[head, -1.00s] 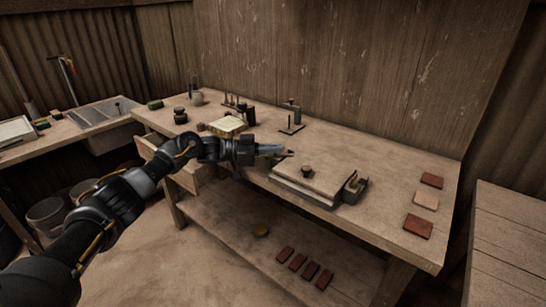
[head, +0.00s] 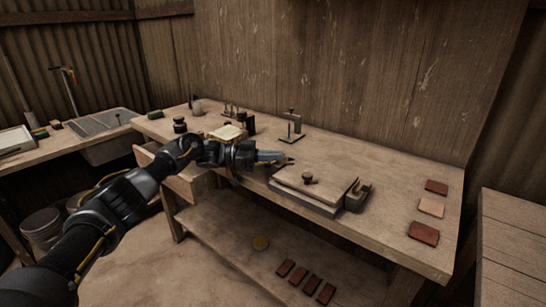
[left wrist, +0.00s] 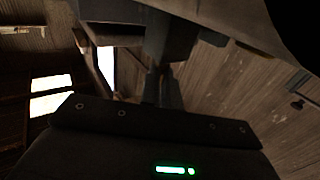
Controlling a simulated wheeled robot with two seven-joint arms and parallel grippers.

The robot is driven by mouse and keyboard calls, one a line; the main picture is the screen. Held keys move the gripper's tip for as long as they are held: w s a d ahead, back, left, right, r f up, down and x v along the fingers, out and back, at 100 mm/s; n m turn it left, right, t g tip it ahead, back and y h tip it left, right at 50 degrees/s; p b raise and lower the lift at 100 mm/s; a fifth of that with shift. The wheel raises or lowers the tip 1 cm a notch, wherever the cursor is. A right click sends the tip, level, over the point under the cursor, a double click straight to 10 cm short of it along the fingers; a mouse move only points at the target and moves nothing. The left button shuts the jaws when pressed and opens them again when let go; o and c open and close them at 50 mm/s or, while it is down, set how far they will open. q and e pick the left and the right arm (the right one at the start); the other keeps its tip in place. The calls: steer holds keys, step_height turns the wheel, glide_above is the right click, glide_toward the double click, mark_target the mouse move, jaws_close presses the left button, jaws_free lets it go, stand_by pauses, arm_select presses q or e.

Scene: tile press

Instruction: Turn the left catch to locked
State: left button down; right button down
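The tile press (head: 322,190) is a flat pale plate with a dark knob (head: 308,178), on a grey base at the front of the workbench. A dark catch (head: 357,196) shows at its right side. I cannot make out the left catch; that side is close to my left gripper. My left gripper (head: 292,161) points right, its tips just above the back left corner of the plate. Contact is unclear. The left wrist view is dark, showing the finger shapes (left wrist: 165,85) but no clear gap. My right gripper is out of view.
A small metal stand (head: 292,127) is behind the press.

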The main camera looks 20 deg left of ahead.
arm_select(q)
steer(key=c, duration=1.6)
jaws_free()
